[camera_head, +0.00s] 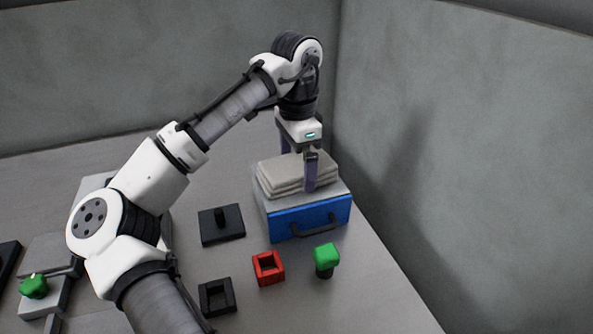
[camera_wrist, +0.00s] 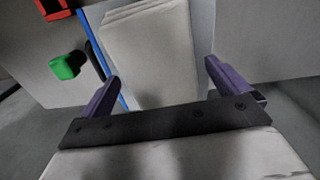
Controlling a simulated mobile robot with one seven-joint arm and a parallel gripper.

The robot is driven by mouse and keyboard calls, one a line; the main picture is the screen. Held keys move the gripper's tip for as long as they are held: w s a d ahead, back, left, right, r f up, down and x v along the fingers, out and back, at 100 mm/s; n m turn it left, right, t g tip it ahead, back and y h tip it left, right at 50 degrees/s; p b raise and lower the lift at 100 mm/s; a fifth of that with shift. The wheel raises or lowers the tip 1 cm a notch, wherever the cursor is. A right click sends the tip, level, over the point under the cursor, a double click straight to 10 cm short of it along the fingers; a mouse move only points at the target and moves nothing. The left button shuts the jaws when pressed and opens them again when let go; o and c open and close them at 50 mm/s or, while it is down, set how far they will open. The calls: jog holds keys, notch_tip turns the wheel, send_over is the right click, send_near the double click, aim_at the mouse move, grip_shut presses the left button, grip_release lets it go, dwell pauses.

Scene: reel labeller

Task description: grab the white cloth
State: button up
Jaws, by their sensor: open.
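The white cloth (camera_head: 278,176) is a folded, layered off-white stack lying on top of a grey box with a blue front (camera_head: 308,218). My gripper (camera_head: 298,178) points down at the cloth, with one finger in front of its near side and the other largely hidden behind the arm's end and the cloth. In the wrist view the cloth (camera_wrist: 160,50) lies between and beyond the two open purple fingers (camera_wrist: 160,85). The fingers are apart and nothing is clamped between them. Whether either fingertip touches the cloth cannot be told.
A black plate with a knob (camera_head: 221,225), a red square holder (camera_head: 268,268), a black square holder (camera_head: 216,297) and a green-topped knob (camera_head: 326,257) stand in front of the box. A green knob on a block (camera_head: 34,287) is at left. Grey walls rise behind and at right.

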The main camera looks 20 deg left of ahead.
jog(key=shift+f, duration=0.4)
jog(key=c, duration=1)
jog(key=shift+o, duration=0.2)
jog(key=shift+r, duration=0.1)
notch_tip(320, 180, up, 28)
jog(key=p, duration=0.8)
